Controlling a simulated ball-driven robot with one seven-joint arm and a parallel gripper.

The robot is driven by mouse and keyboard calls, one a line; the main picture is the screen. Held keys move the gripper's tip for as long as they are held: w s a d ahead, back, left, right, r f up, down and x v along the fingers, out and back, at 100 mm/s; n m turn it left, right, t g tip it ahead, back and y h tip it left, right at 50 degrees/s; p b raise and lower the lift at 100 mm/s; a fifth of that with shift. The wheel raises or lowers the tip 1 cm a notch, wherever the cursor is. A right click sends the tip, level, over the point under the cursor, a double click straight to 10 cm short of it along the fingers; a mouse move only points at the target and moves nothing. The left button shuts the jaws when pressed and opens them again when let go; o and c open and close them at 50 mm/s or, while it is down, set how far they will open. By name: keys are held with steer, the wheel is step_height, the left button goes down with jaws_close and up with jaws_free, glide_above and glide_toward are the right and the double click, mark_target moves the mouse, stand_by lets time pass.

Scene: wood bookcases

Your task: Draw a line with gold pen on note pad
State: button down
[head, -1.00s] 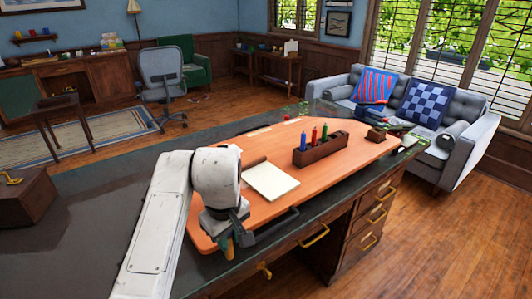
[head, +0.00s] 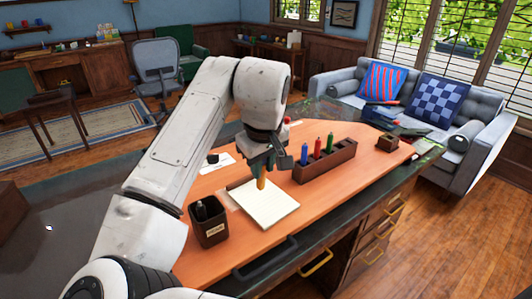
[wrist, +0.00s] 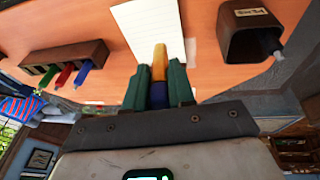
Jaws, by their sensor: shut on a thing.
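The white note pad (head: 268,208) lies on the orange desk board in the head view. It also shows at the top of the wrist view (wrist: 140,28). My gripper (head: 262,168) is above the pad's upper part and points down. It is shut on the gold pen (head: 261,183), which sticks out below the fingers. In the wrist view the pen (wrist: 159,62) sits between the two green fingers, with a blue part between them lower down. The pen's tip is over the pad; I cannot tell whether it touches. No line shows on the visible paper.
A dark pen cup (head: 208,224) stands left of the pad. A brown holder (head: 325,163) with blue, red and green markers stands to the right. A black handle (head: 266,258) lies along the board's front edge. Board surface right of the pad is clear.

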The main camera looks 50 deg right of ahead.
steer(key=shift+d, duration=0.15)
steer(key=shift+f+b, duration=0.8)
steer(key=shift+b, duration=0.05)
step_height(320, 180, down, 4)
steer(key=b, duration=0.4)
steer(key=shift+w, duration=0.1)
steer(key=shift+f, duration=0.65)
stand_by(0.6)
steer(key=shift+d, duration=0.1)
steer(key=shift+s+d+p, duration=0.2)
steer(key=shift+d+p, duration=0.15)
steer(key=shift+d, duration=0.3)
steer(key=shift+d+r, duration=0.1)
steer(key=shift+d, duration=0.1)
steer(key=shift+s+d+p, duration=0.15)
steer(key=shift+d+p, duration=0.3)
